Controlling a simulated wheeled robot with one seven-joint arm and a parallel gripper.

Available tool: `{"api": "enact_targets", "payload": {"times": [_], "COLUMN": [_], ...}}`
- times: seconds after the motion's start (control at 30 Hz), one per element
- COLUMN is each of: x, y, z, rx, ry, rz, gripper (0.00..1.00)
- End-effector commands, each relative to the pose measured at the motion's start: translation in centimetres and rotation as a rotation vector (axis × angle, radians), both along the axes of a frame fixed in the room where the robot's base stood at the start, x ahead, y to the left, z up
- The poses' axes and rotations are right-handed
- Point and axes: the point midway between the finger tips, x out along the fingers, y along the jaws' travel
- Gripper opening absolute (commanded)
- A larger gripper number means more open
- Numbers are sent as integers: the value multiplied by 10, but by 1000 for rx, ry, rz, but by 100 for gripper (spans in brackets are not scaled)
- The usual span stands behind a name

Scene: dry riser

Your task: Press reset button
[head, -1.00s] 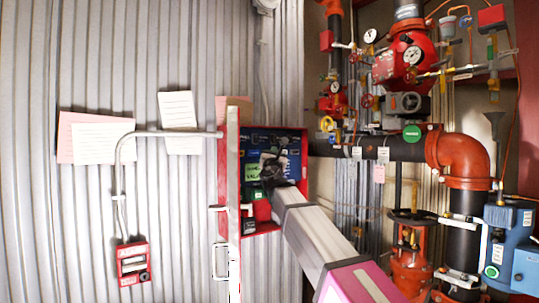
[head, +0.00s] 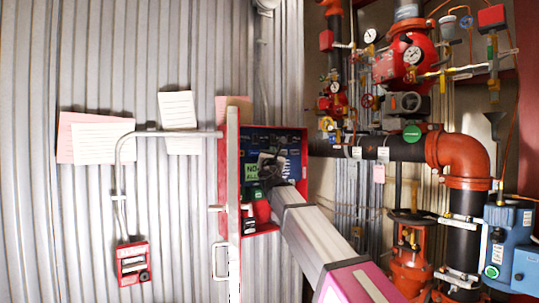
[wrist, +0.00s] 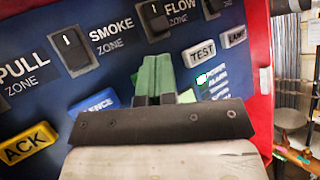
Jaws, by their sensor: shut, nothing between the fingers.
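The blue alarm panel (head: 292,150) sits inside an open red wall box in the head view. The wrist view shows its face (wrist: 125,75) close up, with lettered switches and buttons. I cannot read a reset label on any visible button. My gripper (wrist: 157,62) is shut and empty, its green fingertips together in front of the panel between the smoke zone switch (wrist: 72,48) and the test button (wrist: 199,53). I cannot tell whether the tips touch the panel. The gripper body hides the panel's lower middle and partly covers the blue silence button (wrist: 95,104).
A yellow ack button (wrist: 27,144) is at lower left and the flow switch (wrist: 155,20) is above the fingertips. The box's red side wall (wrist: 259,70) stands close at right. The open door (head: 233,190) stands left of my arm; red pipework (head: 465,160) is to the right.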

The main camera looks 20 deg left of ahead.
Motion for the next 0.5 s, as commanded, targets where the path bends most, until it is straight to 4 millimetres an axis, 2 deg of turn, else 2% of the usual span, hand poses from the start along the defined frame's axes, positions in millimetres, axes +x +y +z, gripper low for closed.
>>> {"api": "enact_targets", "payload": {"times": [0.5], "x": [-3], "y": [-4], "z": [0], "rx": [0], "ry": [0], "rz": [0], "gripper": [0]}}
